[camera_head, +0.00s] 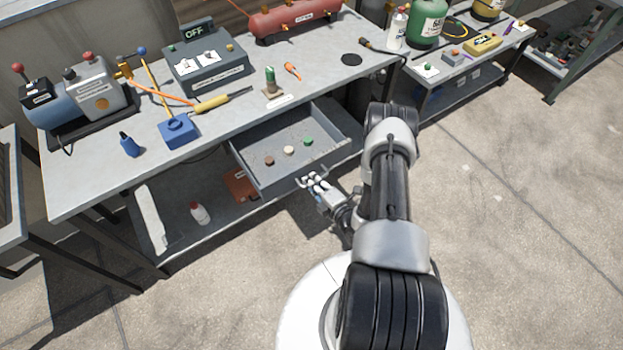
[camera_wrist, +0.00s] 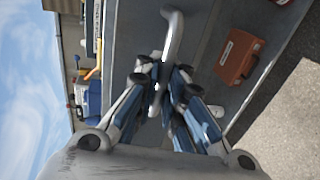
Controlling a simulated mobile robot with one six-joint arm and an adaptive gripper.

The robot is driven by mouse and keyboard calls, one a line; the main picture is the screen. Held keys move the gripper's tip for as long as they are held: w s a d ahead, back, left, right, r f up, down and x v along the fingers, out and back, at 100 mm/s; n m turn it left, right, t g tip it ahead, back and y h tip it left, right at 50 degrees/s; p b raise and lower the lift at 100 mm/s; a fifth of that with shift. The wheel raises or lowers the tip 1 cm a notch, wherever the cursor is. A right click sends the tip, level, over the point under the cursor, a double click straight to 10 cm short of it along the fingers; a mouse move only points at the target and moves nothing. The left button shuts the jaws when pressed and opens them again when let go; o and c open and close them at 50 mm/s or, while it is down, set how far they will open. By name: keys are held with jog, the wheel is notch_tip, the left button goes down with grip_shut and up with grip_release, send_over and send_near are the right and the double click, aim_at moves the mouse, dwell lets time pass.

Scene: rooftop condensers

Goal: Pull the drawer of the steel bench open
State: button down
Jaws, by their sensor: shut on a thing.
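The steel bench (camera_head: 90,178) stands across the left and middle of the head view. Its drawer (camera_head: 322,136) is out from under the top, its inside showing. In it lie a brown, a pale and a green small round piece. My gripper (camera_head: 316,181) is at the drawer's front, shut on the bar handle (camera_head: 303,181). In the wrist view the handle (camera_wrist: 173,34) runs down between the fingers of my gripper (camera_wrist: 160,86), against the grey drawer front (camera_wrist: 210,27). The fingers partly hide the handle.
An orange-brown case (camera_head: 238,186) and a white bottle (camera_head: 200,213) are on the lower shelf beneath the drawer. The bench top holds a pump, a grey OFF box (camera_head: 209,70) and tools. Open concrete floor (camera_head: 510,220) lies right of my arm.

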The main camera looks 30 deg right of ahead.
jog(key=shift+s+r, duration=0.15)
jog(key=c, duration=1.7)
grip_release()
jog(key=v, duration=0.7)
jog(key=shift+s, duration=0.3)
